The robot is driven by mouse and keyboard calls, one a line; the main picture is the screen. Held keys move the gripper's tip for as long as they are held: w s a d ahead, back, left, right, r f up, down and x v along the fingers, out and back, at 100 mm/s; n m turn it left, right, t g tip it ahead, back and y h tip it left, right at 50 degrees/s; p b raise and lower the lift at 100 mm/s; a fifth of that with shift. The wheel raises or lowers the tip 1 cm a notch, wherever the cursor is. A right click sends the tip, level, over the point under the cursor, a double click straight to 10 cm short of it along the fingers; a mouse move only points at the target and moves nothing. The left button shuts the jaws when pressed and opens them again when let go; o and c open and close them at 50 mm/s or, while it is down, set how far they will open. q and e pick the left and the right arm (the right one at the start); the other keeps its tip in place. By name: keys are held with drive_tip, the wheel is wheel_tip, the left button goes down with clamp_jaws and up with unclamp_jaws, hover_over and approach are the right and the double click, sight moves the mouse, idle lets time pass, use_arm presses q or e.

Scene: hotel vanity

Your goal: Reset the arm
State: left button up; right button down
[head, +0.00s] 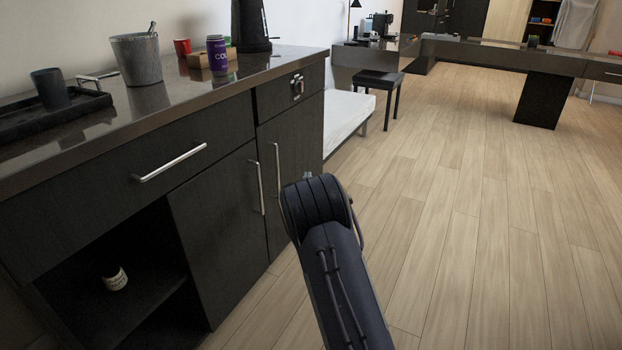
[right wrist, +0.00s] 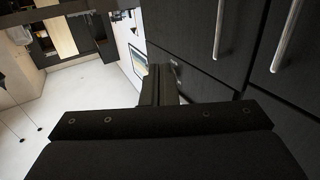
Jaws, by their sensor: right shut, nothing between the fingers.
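My right arm (head: 340,275) comes up from the bottom of the head view, in front of the dark cabinet, with its thick black joint at the top. The gripper itself is not clearly visible there. In the right wrist view my right gripper (right wrist: 158,82) shows with its fingers together and nothing between them. It is in front of the dark cabinet front and apart from the two long door handles at the upper right. My left gripper is not in view.
The dark cabinet (head: 225,125) fills the left, with an open niche holding a small cup (head: 115,279). On its top are a tray (head: 40,118), a grey bucket (head: 137,60) and a purple can (head: 217,55). The wooden floor (head: 480,220) to the right is clear.

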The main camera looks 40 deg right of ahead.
drive_tip(key=s+a+r+n+g+y, duration=0.1)
drive_tip(key=s+a+r+g+y, duration=0.35)
drive_tip(key=s+a, duration=0.75)
drive_tip(key=s+a+r+n+g+y, duration=0.1)
drive_tip(key=s+a+r+y, duration=0.1)
drive_tip(key=s+a+y, duration=0.95)
drive_tip(key=s+a+f+n+g+h, duration=0.15)
drive_tip(key=s+a, duration=0.25)
drive_tip(key=s, duration=0.6)
drive_tip(key=s+a+f+n+g, duration=0.2)
drive_tip(key=s+a+f, duration=0.1)
drive_tip(key=s, duration=0.8)
wheel_tip(320, 180, up, 36)
drive_tip(key=p, duration=3.5)
drive_tip(key=shift+w+f, duration=0.15)
drive_tip(key=shift+w, duration=0.3)
